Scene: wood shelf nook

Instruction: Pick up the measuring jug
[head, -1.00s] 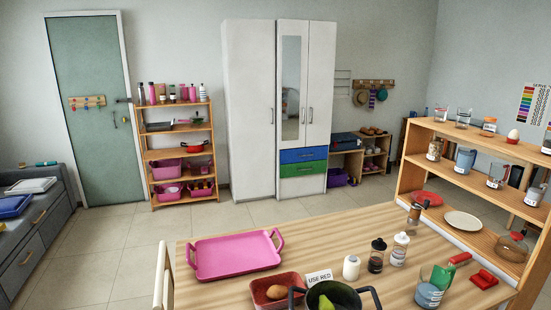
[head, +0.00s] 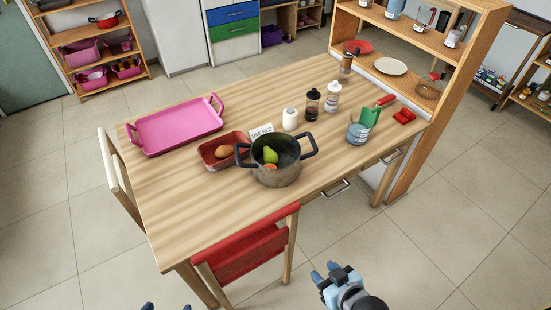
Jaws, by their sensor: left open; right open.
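A clear jug-like vessel with a dark handle (head: 424,16) stands upright on the middle shelf of the wooden shelf unit, at the top right. A blue-grey vessel with a pale label (head: 357,132) stands upright on the table's right part, beside a green object. I cannot tell for certain which of these is the measuring jug. My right gripper (head: 335,270) is open and empty in front of the table, well short of both vessels. Only the fingertips of my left gripper (head: 167,307) show at the bottom edge; it is open, with nothing seen between them.
The wooden table (head: 180,190) holds a pink tray (head: 178,124), a red bin (head: 209,153), a dark pot (head: 278,172) with food, bottles and a red object (head: 404,116). A red chair (head: 247,252) stands at its front edge. Floor is free at the right front.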

